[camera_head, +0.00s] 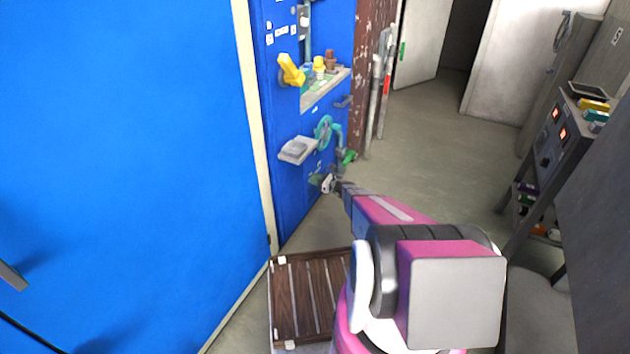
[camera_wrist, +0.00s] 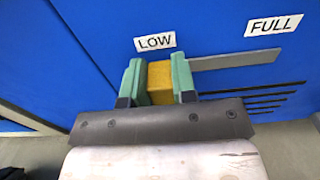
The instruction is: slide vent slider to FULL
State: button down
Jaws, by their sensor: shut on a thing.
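In the wrist view, the vent slider's yellow knob (camera_wrist: 160,82) sits between the green fingers of my gripper (camera_wrist: 157,84), which is shut on it. The knob is just below the LOW label (camera_wrist: 155,43), at the left end of a grey slot plate (camera_wrist: 236,61). The FULL label (camera_wrist: 273,25) is farther right, above the plate's right end. In the head view, my gripper (camera_head: 328,184) reaches the lower part of the blue panel (camera_head: 290,180). The knob and labels are too small or hidden to make out there.
Dark vent slits (camera_wrist: 262,98) lie below the slot plate. On the blue panel are a yellow lever (camera_head: 291,71), a teal valve wheel (camera_head: 323,131) and a small grey shelf (camera_head: 297,150). A slatted wooden rack (camera_head: 308,300) stands below. Open floor lies to the right.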

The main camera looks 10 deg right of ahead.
aim_at(319, 166)
jog(key=w+d, duration=0.3)
jog(key=w, duration=0.2)
jog(key=w+d, duration=0.2)
jog(key=w, duration=0.1)
jog(key=shift+d+f, duration=0.1)
jog(key=shift+d, duration=0.2)
jog(key=shift+w+d, duration=0.25)
jog(key=c, duration=0.9)
grip_release()
jog(key=shift+d, duration=0.1)
jog(key=v, duration=1)
jog(key=shift+s+d, duration=0.25)
